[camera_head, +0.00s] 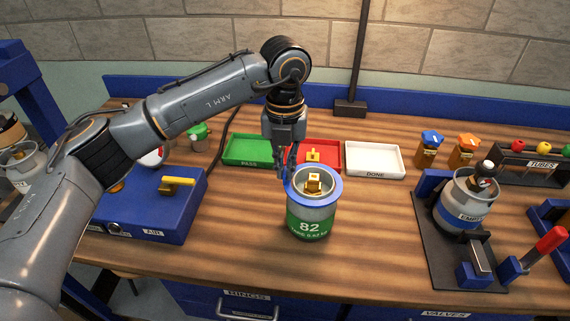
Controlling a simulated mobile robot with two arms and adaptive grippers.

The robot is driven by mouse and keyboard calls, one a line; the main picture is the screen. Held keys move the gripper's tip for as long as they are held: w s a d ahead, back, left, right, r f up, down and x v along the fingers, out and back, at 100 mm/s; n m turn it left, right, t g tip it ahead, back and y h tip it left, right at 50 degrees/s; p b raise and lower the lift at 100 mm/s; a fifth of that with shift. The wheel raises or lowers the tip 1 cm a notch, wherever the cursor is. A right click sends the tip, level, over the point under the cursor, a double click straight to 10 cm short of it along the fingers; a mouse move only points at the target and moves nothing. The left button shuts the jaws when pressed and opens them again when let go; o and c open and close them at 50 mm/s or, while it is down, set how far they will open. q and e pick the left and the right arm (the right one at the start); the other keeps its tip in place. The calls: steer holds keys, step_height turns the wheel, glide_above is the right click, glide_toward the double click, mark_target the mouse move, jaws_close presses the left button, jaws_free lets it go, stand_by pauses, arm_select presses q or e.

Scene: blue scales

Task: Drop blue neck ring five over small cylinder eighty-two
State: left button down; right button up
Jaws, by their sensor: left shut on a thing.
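The small cylinder (310,222) marked 82 stands upright on the bench in the middle, with a grey upper part and a green lower band. A blue neck ring (335,194) is level at its top, and the brass valve (314,182) shows through the ring's opening. I cannot tell whether the ring rests on the cylinder or is held just above it. My left gripper (287,173) points down and is shut on the ring's left rim. The ring's number does not show. My right gripper is not in view.
Behind stand a green PASS tray (247,150), a red tray (332,146) holding a brass piece, and a white DONE tray (374,160). A blue box (150,215) is left. A cylinder marked EMPTY (462,210) stands in a fixture at right. The bench between is clear.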

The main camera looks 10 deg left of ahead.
arm_select(q)
steer(key=shift+f, duration=0.1)
steer(key=c, duration=1.4)
jaws_free()
steer(key=shift+c, duration=0.2)
steer(key=shift+r, duration=0.2)
steer(key=shift+r+p, duration=1.95)
steer(key=shift+r, duration=1.65)
steer(key=shift+f, duration=0.1)
